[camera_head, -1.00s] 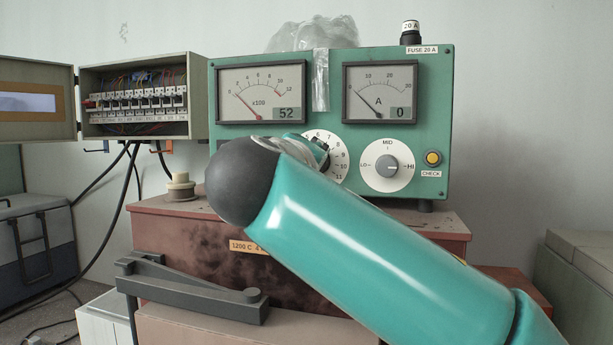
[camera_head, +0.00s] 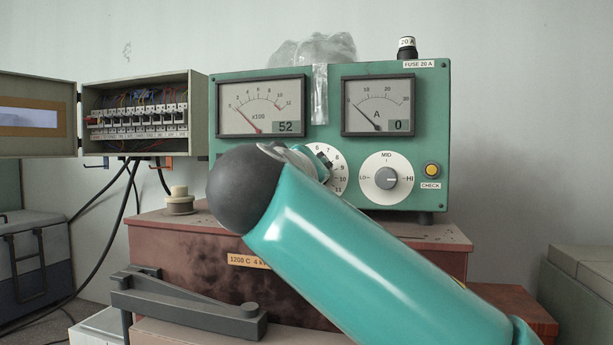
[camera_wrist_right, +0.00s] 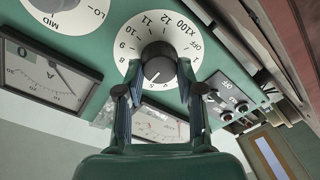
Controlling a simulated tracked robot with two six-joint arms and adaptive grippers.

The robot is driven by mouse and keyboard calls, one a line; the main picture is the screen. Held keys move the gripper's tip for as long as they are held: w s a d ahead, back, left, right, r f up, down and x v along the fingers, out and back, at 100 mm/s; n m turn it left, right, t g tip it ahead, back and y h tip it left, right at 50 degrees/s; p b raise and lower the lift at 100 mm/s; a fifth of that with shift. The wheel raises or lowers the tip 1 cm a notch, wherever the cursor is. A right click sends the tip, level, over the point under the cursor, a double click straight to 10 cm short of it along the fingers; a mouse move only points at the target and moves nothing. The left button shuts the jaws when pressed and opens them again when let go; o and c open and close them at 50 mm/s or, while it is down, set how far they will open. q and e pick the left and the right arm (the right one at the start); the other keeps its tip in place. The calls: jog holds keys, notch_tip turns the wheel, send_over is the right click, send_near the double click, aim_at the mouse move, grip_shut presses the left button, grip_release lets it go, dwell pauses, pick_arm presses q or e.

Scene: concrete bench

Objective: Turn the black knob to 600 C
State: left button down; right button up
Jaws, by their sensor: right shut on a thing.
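The black knob (camera_wrist_right: 158,66) sits in the middle of a white numbered dial (camera_wrist_right: 133,42) in the right wrist view, which shows the panel upside down. A white mark on the knob points roughly toward the 5; the exact setting is hard to tell. My right gripper (camera_wrist_right: 158,80) is shut on the knob, one finger on each side. In the head view the dial (camera_head: 337,163) is partly covered by my right arm, and the knob is mostly hidden. The left meter (camera_head: 261,106) shows 52 on its digital display. My left gripper is out of view.
The ammeter (camera_head: 378,105) reads 0.

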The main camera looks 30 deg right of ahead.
jog(key=o, duration=1.2)
jog(key=shift+d+f, duration=0.15)
jog(key=shift+f, duration=0.05)
jog(key=shift+c, duration=0.2)
jog(key=shift+r, duration=0.1)
jog(key=shift+s+a, duration=0.4)
jog(key=shift+a, duration=0.15)
jog(key=v, duration=1)
jog(key=shift+s+a, duration=0.25)
jog(key=shift+a, duration=0.05)
